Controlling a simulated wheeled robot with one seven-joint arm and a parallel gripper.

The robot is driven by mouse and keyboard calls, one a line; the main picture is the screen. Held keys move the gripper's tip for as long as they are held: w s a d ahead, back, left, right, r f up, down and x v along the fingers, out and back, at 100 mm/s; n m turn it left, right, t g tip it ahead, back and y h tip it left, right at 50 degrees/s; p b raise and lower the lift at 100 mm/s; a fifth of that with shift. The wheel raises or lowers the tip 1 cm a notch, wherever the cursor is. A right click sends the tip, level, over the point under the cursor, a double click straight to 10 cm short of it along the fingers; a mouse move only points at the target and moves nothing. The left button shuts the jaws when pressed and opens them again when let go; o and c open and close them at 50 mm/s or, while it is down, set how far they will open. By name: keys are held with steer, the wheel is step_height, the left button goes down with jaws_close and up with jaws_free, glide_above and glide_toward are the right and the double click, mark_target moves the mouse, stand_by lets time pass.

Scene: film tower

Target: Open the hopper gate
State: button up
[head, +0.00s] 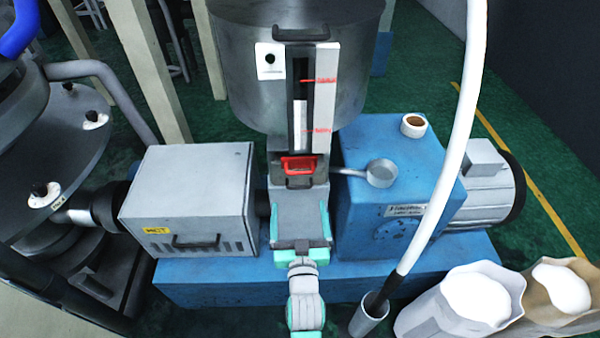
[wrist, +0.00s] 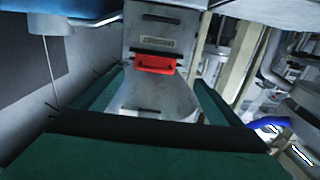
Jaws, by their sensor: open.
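The hopper (head: 225,75) is a grey metal drum at the top centre of the head view, with a dark level strip on its front. The gate's red handle (head: 299,165) sits on the narrow neck below the drum. It also shows in the wrist view (wrist: 156,64), near the top centre. My gripper (head: 299,210) has teal fingers and is open and empty. It is just below and in front of the red handle. In the wrist view my fingers (wrist: 158,82) lie to the left and right of the handle's line, with a visible gap to it.
A grey box (head: 190,195) stands left. A white hose (head: 455,140) and sacks (head: 475,300) are at the right.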

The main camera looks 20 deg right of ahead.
mark_target(300, 173)
steer(key=x, duration=0.4)
steer(key=r+x, duration=0.1)
steer(key=x, duration=0.3)
steer(key=d+x, duration=0.1)
steer(key=x, duration=0.3)
steer(key=shift+w+d+r, duration=0.1)
steer(key=shift+w+r, duration=0.1)
steer(key=shift+r, duration=0.15)
steer(key=shift+c, duration=0.2)
